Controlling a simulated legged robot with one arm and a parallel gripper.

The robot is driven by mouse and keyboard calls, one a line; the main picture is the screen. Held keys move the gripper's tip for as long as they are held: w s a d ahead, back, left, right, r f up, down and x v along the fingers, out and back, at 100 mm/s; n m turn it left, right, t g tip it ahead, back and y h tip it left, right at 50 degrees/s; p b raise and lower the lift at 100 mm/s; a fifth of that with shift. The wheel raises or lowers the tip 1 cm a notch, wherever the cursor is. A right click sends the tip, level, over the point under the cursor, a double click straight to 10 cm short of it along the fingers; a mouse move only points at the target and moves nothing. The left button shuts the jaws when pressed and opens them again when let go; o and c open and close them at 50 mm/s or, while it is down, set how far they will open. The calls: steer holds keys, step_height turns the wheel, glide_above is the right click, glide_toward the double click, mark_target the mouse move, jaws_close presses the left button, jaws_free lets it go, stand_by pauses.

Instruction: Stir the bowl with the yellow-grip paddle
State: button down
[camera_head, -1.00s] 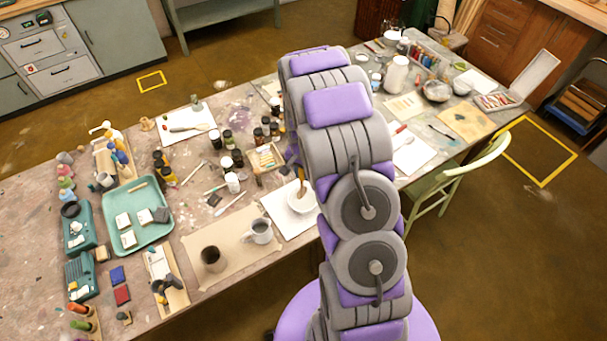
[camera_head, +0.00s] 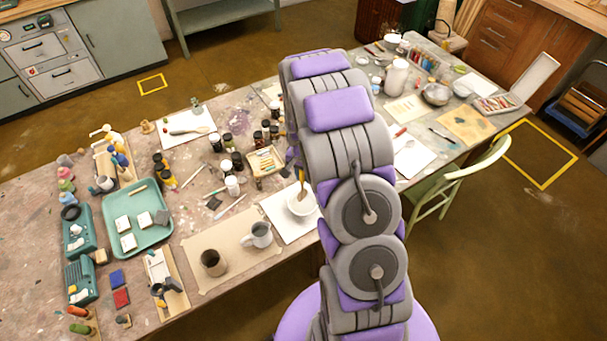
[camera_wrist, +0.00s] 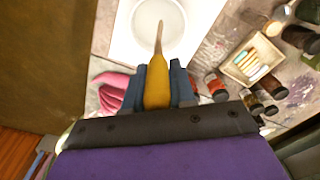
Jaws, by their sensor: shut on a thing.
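The yellow-grip paddle (camera_wrist: 157,82) is held between the two fingers of my gripper (camera_wrist: 158,88) in the wrist view. Its narrow pale end points away from the gripper and overlaps the white bowl (camera_wrist: 148,22). Whether the tip touches the bowl's bottom I cannot tell. In the head view the bowl (camera_head: 301,204) stands on a white sheet (camera_head: 283,222), with the paddle (camera_head: 302,180) upright at its far side. My arm hides the gripper in the head view.
A grey mug (camera_head: 260,236) and a brown cup (camera_head: 213,263) stand on brown paper left of the bowl. Dark jars (camera_head: 237,160) and a tray of coloured sticks (camera_head: 265,161) stand behind it. A green chair (camera_head: 455,183) is at the table's right edge.

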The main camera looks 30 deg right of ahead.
step_height(320, 180, up, 5)
steer(key=shift+f+p, duration=0.1)
steer(key=shift+p, duration=0.45)
